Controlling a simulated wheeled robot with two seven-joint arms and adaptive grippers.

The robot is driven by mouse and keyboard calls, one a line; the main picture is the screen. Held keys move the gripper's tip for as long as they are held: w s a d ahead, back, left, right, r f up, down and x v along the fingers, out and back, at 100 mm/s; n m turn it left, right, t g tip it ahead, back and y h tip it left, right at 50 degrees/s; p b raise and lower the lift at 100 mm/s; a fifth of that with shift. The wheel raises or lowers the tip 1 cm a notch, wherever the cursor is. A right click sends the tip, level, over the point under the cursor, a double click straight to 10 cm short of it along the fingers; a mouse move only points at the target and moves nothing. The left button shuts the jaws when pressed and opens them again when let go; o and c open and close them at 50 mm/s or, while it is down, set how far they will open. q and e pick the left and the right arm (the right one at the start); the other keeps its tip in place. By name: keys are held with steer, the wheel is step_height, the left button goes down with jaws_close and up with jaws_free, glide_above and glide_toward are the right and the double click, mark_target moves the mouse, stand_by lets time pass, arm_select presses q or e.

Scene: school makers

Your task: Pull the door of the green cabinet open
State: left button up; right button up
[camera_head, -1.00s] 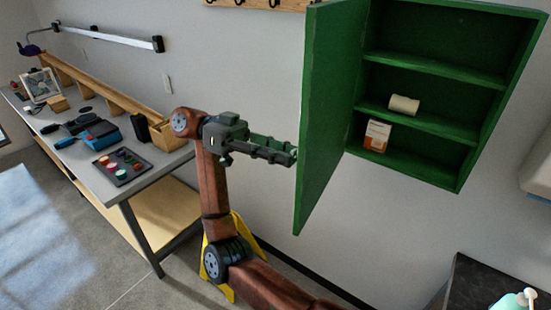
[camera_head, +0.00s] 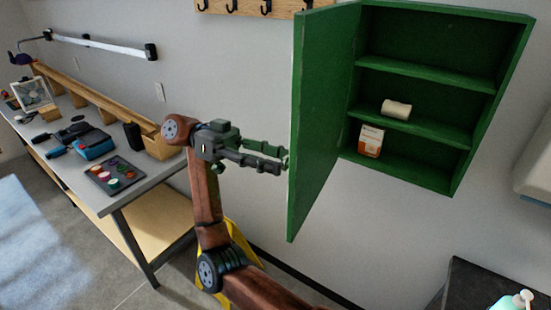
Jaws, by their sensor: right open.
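The green cabinet (camera_head: 440,137) hangs on the wall at the upper right. Its door (camera_head: 322,110) stands wide open, swung out to the left. Inside are shelves with a white roll (camera_head: 396,109) and an orange-and-white box (camera_head: 371,140). My right gripper (camera_head: 284,159) is open, with its fingertips at the free edge of the door. I cannot tell whether the fingertips touch the door. The door's handle is not visible. My left gripper is not in view.
A workbench (camera_head: 125,190) with tools and a dark tray of small coloured pots (camera_head: 115,175) stands at the left. A hook rail (camera_head: 250,8) is above. A dark counter (camera_head: 465,285) with a bottle (camera_head: 515,302) is at the lower right. Bare wall lies below the cabinet.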

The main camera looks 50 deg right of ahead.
step_height(320, 180, up, 10)
stand_by(0.5)
steer(key=shift+w, duration=0.1)
stand_by(0.4)
